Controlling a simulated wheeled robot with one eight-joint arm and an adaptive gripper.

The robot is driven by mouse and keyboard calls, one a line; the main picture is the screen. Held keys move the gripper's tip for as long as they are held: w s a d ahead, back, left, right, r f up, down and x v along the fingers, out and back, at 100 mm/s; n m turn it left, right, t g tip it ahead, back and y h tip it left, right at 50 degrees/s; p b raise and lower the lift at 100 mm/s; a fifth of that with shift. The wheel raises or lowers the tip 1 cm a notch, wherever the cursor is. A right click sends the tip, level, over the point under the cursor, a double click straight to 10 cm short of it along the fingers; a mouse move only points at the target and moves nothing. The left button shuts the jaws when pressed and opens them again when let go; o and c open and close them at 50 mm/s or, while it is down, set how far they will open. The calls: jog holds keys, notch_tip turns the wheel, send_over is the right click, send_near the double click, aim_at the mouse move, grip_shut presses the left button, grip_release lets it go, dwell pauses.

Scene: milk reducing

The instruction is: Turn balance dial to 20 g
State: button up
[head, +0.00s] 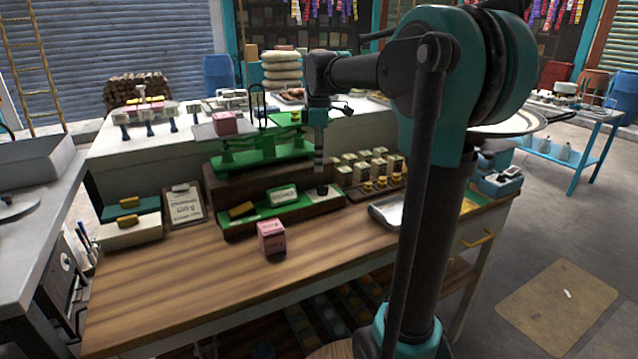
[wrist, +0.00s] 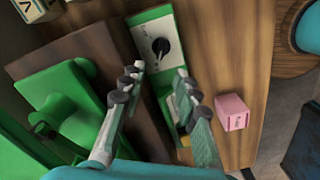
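The balance dial (wrist: 160,47) is a black knob on a pale plate at the end of a green panel (wrist: 151,30). In the head view the dial (head: 322,190) sits at the panel's right end. The marks around it are too small to read. My gripper (wrist: 159,71) is open and empty, its two fingers apart. In the wrist view the knob shows just beyond the fingertips, between their lines. In the head view my gripper (head: 319,167) points down above the dial; contact is not visible. The green balance (head: 262,150) stands on a wooden step behind the panel.
A pink box (head: 271,237) stands on the wooden table in front of the panel; another pink box (head: 225,122) is on the balance's left pan. Small weights (head: 376,183) and a metal tray (head: 387,213) are to the right. The front tabletop is mostly clear.

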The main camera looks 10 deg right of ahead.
aim_at(323, 190)
notch_tip(323, 190, down, 8)
jog(key=shift+r, duration=0.2)
grip_shut()
dwell(0.4)
